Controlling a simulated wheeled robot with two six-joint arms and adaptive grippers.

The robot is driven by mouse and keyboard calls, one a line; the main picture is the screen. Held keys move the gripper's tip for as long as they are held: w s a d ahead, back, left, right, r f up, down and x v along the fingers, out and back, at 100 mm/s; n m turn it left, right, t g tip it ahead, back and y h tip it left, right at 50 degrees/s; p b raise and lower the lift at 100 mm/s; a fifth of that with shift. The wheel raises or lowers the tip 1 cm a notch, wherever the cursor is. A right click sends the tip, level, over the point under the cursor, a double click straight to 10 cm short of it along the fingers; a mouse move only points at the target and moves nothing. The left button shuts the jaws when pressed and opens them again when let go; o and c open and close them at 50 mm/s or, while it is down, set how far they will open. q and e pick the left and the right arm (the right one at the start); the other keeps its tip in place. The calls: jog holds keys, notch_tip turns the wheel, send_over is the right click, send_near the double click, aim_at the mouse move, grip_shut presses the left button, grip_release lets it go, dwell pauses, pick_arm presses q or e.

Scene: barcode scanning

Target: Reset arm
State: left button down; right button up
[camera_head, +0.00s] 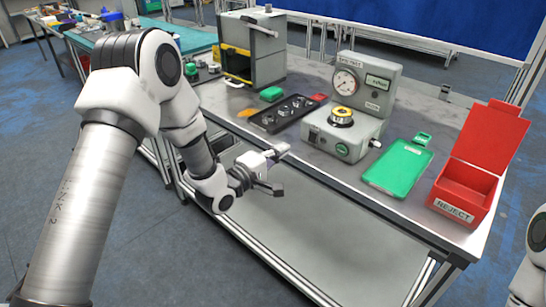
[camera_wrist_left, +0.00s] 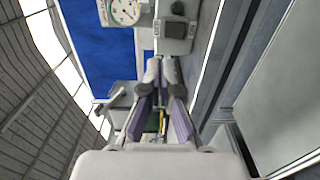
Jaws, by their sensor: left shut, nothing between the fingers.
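My left gripper (camera_head: 278,168) hangs in front of the workbench's front edge, clear of the bench top. It is shut and empty. In the left wrist view its two fingers (camera_wrist_left: 162,66) lie close together with nothing held. A small white part of my right arm shows at the right edge of the head view; its gripper is out of frame.
On the bench (camera_head: 220,100) stand a grey gauge machine (camera_head: 362,88), a black parts tray (camera_head: 285,113), a green tray (camera_head: 398,166), a red REJECT box (camera_head: 465,190) and a grey cabinet (camera_head: 262,50). The space in front of the bench is free.

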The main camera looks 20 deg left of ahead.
pick_arm(q)
jog(key=v, duration=0.2)
jog(key=shift+s+a+r, duration=0.15)
jog(key=shift+s+r, duration=0.15)
jog(key=shift+s, duration=0.05)
jog(key=s+d+f+g+y, duration=0.15)
jog(key=s+f, duration=0.25)
jog(key=f, duration=0.4)
jog(key=s+d+f+m+g, duration=0.1)
jog(key=s+f+g, duration=0.2)
jog(key=s+f, duration=0.3)
jog(key=s+d+f+g+y, duration=0.1)
jog(key=s+f+g, duration=0.2)
jog(key=f, duration=0.6)
jog(key=s+a+f+m+g+y, duration=0.1)
jog(key=s+f+m+g, duration=0.2)
jog(key=s, duration=0.5)
jog(key=s+a+f+m+g+y, duration=0.1)
jog(key=s+a+f+m+g, duration=0.1)
jog(key=s+m, duration=0.3)
jog(key=s+a+f+m+g+y, duration=0.1)
jog(key=s+f+m+g, duration=0.3)
jog(key=s, duration=0.7)
jog(key=shift+a+m+y, duration=0.15)
jog(key=shift+m+y, duration=0.15)
jog(key=shift+y, duration=0.05)
